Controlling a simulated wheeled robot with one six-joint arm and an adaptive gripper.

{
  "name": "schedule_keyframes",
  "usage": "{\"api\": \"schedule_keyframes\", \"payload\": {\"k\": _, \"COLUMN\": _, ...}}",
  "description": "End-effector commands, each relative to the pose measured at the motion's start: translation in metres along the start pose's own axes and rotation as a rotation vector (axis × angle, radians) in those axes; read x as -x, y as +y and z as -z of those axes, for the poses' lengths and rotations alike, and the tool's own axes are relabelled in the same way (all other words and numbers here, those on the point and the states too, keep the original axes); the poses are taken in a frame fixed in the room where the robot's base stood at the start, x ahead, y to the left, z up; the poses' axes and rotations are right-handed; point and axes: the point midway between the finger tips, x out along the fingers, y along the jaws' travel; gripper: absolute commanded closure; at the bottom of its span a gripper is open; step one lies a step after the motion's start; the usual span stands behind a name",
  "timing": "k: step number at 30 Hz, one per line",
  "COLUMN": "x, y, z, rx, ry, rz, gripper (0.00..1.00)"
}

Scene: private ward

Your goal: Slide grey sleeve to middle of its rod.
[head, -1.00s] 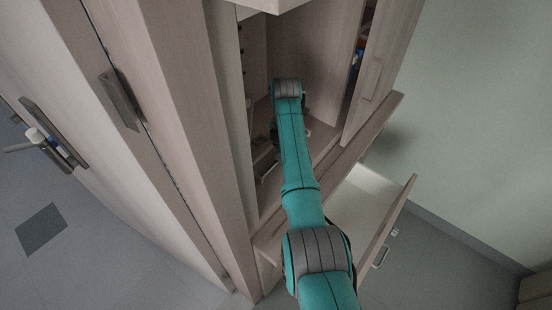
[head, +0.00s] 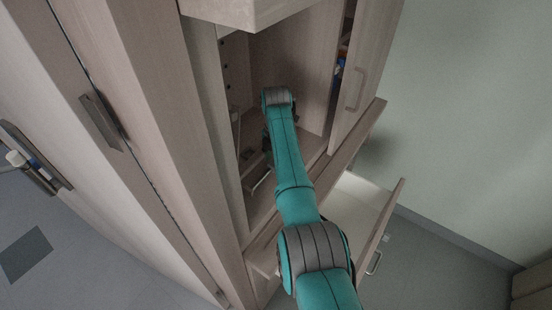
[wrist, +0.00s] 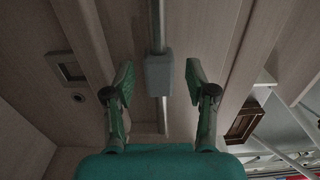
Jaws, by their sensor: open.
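The grey sleeve (wrist: 158,76) is a small block around a metal rod (wrist: 157,25) in the wrist view. The rod shows both above and below the sleeve in the picture; its ends cannot be made out clearly. My gripper (wrist: 159,80) is open, with one green finger on each side of the sleeve and a gap on both sides. Whether the fingers are level with the sleeve in depth is hard to tell. In the head view my arm reaches into the open cabinet, and the sleeve and rod cannot be made out there.
The cabinet's open door (head: 367,75) stands to the right of my arm. An open drawer (head: 350,208) is below it. Wooden cabinet walls close in on the left. In the wrist view a small framed brown panel (wrist: 244,122) lies to the right.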

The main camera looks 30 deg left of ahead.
Motion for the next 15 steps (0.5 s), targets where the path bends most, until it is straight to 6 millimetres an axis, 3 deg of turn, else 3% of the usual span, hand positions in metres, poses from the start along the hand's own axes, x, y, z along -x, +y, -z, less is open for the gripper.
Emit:
{"api": "schedule_keyframes", "payload": {"k": 7, "x": 0.018, "y": 0.001, "z": -0.001, "rx": 0.0, "ry": -0.002, "rz": -0.002, "gripper": 0.44}}
{"api": "schedule_keyframes", "payload": {"k": 15, "x": 0.071, "y": 0.001, "z": -0.001, "rx": 0.0, "ry": -0.003, "rz": -0.003, "gripper": 0.44}}
